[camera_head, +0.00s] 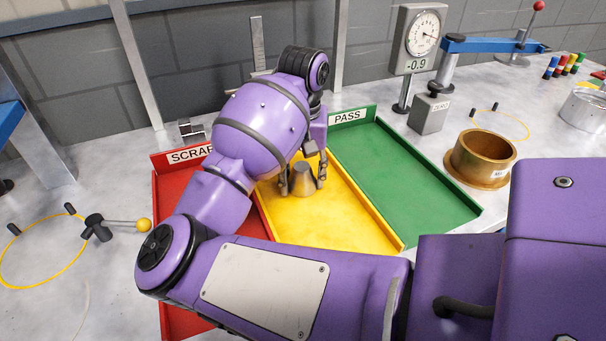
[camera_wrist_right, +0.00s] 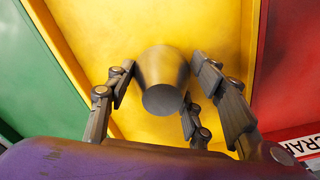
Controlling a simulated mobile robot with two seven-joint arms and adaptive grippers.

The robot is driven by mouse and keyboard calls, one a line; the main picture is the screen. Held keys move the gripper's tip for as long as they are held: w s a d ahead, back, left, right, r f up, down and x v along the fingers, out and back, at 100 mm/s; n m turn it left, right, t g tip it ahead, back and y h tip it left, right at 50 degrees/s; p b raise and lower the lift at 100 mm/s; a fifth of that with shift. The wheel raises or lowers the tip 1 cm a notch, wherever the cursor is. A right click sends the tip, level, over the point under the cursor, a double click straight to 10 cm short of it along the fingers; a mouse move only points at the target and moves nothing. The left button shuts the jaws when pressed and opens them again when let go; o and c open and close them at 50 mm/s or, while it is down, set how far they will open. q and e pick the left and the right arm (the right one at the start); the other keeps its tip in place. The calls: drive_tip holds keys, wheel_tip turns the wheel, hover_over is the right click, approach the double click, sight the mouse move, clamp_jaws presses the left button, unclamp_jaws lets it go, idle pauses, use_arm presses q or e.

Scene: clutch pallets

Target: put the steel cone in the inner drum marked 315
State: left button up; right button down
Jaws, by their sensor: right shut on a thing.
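The steel cone (camera_head: 304,180) is a small grey truncated cone over the yellow tray, narrower at the top in the head view. My right gripper (camera_head: 303,170) is shut on it, pointing down, with fingers on both sides. In the right wrist view the cone (camera_wrist_right: 163,75) shows between the fingers of the gripper (camera_wrist_right: 165,82); I cannot tell whether it touches the tray. A brass drum (camera_head: 478,160) on a round base stands right of the trays; its small label is not readable. A silver drum (camera_head: 583,110) is cut by the right edge. No 315 marking is legible. My left gripper is out of view.
The yellow tray (camera_head: 375,232) lies between the red SCRAP tray (camera_head: 165,215) and the green PASS tray (camera_head: 415,185). A dial gauge (camera_head: 422,38) reading -0.9 stands behind. A yellow-ball lever (camera_head: 125,223) is at left. Small coloured cylinders (camera_head: 565,65) stand at back right.

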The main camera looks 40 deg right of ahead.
drive_tip(key=shift+r, duration=0.15)
drive_tip(key=shift+f, duration=0.25)
drive_tip(key=c, duration=0.8)
unclamp_jaws()
drive_tip(key=shift+c, duration=0.2)
drive_tip(key=shift+r, duration=0.1)
